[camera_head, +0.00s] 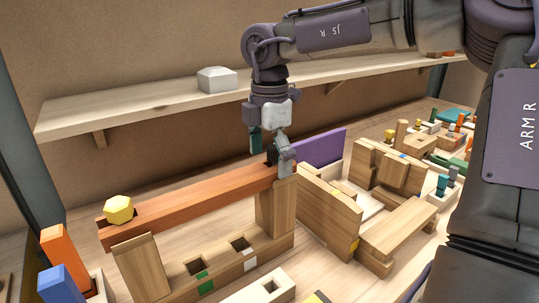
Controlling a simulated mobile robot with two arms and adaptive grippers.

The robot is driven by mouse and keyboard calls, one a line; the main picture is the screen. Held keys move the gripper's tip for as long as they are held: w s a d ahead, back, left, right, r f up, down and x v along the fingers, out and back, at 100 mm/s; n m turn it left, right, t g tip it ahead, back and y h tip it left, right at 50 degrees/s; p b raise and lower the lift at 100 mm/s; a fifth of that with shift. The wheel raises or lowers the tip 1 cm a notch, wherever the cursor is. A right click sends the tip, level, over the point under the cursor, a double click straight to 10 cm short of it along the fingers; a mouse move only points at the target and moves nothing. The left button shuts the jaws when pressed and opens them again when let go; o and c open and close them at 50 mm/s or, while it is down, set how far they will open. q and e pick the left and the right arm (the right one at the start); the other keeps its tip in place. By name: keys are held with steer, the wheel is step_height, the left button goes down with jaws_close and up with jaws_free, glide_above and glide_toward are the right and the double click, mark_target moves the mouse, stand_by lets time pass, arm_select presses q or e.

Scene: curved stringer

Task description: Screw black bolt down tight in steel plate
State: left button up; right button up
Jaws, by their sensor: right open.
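My right gripper (270,150) points down over the right end of a reddish beam (190,203). Its fingers are apart, one on each side of a small dark piece (271,155) at the beam's end. This piece may be the black bolt; it is mostly hidden by the fingers, and I cannot tell how deep it sits. The beam lies across two upright wooden posts (140,268). A yellow hex-headed bolt (118,209) sits on the beam's left end. No steel plate can be made out. My left gripper is not in view.
A wooden base block (225,268) with square holes lies below the beam. Wooden boards (325,215) and a purple panel (320,147) stand right of the gripper. A shelf (130,112) with a pale block (217,80) runs behind. Small coloured parts crowd the table's right.

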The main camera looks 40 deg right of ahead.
steer(key=shift+n, duration=0.4)
steer(key=shift+r, duration=0.1)
steer(key=shift+r+p, duration=0.5)
steer(key=shift+r, duration=0.15)
steer(key=c, duration=1.2)
steer(key=shift+s, duration=0.2)
steer(key=c, duration=0.6)
steer(key=shift+c, duration=0.2)
